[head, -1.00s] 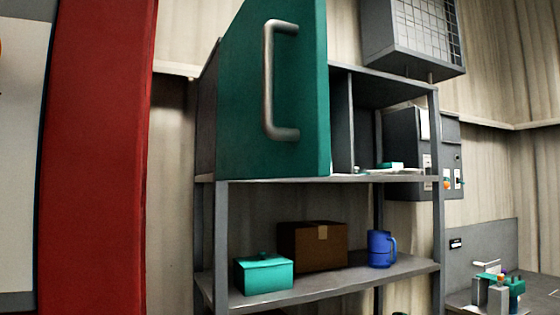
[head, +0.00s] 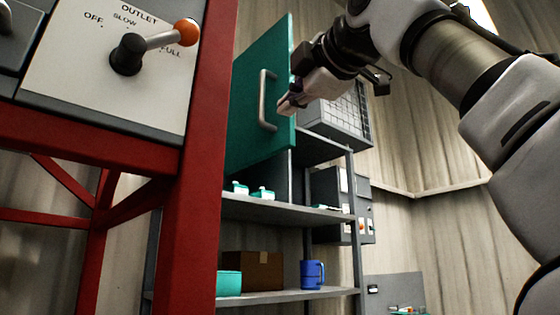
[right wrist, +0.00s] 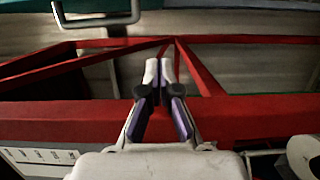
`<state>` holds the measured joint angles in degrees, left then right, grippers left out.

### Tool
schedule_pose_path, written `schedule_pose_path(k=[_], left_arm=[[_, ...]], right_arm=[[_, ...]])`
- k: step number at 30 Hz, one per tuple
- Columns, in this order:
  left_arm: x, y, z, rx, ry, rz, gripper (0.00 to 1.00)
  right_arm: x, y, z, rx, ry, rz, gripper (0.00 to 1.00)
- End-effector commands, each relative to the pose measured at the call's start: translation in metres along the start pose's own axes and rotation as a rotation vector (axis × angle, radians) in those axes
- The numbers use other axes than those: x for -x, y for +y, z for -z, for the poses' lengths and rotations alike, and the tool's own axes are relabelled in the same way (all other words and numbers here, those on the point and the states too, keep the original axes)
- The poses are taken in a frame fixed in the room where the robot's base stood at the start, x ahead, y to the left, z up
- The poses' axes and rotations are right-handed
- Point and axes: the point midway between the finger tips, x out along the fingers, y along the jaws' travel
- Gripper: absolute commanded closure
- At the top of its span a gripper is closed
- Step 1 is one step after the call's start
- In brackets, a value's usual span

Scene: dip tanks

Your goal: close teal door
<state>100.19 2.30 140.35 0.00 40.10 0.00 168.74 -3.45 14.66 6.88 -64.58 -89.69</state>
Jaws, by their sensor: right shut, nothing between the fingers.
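The teal door (head: 246,120) stands open on the upper part of the grey shelf unit in the head view. Its metal handle (head: 264,100) is a vertical bar on the face toward me. My right gripper (head: 284,104) comes in from the upper right and is shut and empty, with its tips close to the door's right edge near the handle; I cannot tell whether they touch. In the right wrist view the two fingers (right wrist: 159,72) are together, and the handle (right wrist: 97,14) shows at the top left, apart from the tips. My left gripper is not in view.
A red frame (head: 190,200) with a lever panel (head: 110,60) stands close on the left. The grey shelf (head: 270,210) holds small teal-lidded items, a brown box (head: 252,270), a blue mug (head: 313,273) and a teal box (head: 229,284). A grey control box (head: 340,205) hangs behind.

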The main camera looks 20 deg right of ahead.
Motion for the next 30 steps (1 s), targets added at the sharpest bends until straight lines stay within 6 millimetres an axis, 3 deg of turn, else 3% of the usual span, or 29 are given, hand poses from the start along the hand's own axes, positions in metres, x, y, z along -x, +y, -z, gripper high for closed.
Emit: schedule_pose_path(k=[2,7,19,24,30], left_arm=[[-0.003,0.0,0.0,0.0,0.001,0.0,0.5],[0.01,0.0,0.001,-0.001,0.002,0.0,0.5],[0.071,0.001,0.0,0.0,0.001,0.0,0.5],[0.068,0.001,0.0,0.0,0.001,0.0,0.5],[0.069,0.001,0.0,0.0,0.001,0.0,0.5]], right_arm=[[0.009,0.002,0.0,0.0,-0.001,-0.014,1.0],[-0.009,0.008,0.0,0.0,-0.001,-0.01,1.0],[-0.095,0.013,0.0,-0.001,-0.001,-0.007,1.0],[-0.099,0.007,-0.03,-0.004,-0.001,-0.012,1.0],[-0.101,0.005,-0.039,-0.001,-0.001,-0.013,1.0]])
